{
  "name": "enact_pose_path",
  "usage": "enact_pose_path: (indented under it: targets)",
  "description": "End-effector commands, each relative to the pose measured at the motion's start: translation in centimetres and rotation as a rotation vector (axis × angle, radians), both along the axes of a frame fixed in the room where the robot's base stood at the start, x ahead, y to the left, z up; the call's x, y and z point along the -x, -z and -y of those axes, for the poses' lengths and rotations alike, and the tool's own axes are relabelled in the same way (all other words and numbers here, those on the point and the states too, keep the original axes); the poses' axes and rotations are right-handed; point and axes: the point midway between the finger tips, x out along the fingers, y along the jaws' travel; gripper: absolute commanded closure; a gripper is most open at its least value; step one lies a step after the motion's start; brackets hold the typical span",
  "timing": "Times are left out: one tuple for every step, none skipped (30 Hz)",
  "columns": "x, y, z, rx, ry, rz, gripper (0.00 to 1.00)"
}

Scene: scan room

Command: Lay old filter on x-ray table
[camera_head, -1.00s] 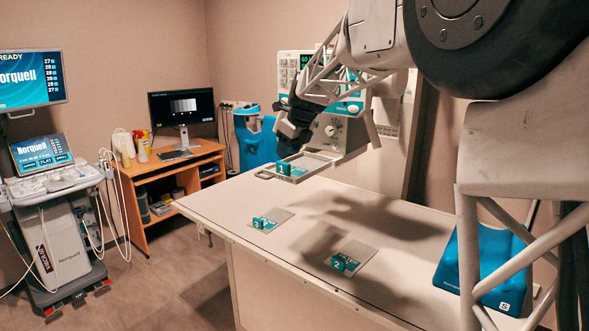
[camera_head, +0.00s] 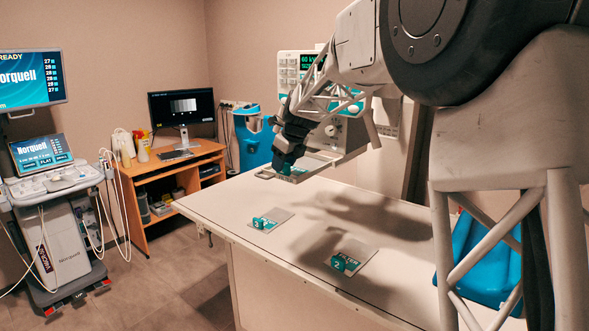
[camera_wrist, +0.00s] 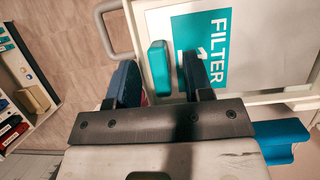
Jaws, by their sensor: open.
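A filter plate marked 1 (camera_wrist: 235,45) with a teal handle (camera_wrist: 160,68) lies in the holder under the x-ray machine head. My gripper (camera_wrist: 158,80) is open, with its two dark fingers on either side of the handle and the handle nearer the right finger. In the head view my gripper (camera_head: 287,160) is over the holder (camera_head: 264,174) and hides most of that handle. The pale x-ray table (camera_head: 300,256) spreads below. On it lie a filter marked 3 (camera_head: 280,214) and a filter marked 2 (camera_head: 360,252). No label says which filter is old.
The machine's control panel (camera_head: 292,66) stands behind the arm. A blue object (camera_head: 485,255) is at the table's right end, partly behind my arm. Bare table lies left of and around the two filters. A wooden desk (camera_head: 170,175) and an ultrasound cart (camera_head: 62,240) stand left.

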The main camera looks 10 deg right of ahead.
Motion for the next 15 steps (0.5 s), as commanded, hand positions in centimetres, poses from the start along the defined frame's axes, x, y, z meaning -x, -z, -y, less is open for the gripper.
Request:
enact_pose_path:
  targets:
    - [0.00,0.00,0.01,0.000,0.000,0.000,0.53]
    - [0.01,0.00,0.01,0.000,0.000,0.000,0.53]
    - [0.00,-0.01,0.02,0.000,0.000,0.000,0.53]
    - [0.00,-0.01,0.02,0.000,0.000,0.000,0.53]
    - [0.00,-0.01,0.02,0.000,0.000,0.000,0.53]
    - [0.00,-0.01,0.02,0.000,0.000,0.000,0.53]
    - [0.00,-0.01,0.02,0.000,0.000,0.000,0.53]
    - [0.00,-0.01,0.02,0.000,0.000,0.000,0.53]
    - [0.00,-0.01,0.02,0.000,0.000,0.000,0.53]
    - [0.00,-0.01,0.02,0.000,0.000,0.000,0.56]
    - [0.00,-0.01,0.02,0.000,0.000,0.000,0.61]
    - [0.00,-0.01,0.02,0.000,0.000,0.000,0.67]
    - [0.00,-0.01,0.02,0.000,0.000,0.000,0.72]
    - [0.00,-0.01,0.02,0.000,0.000,0.000,0.76]
    - [0.00,-0.01,0.02,0.000,0.000,0.000,0.82]
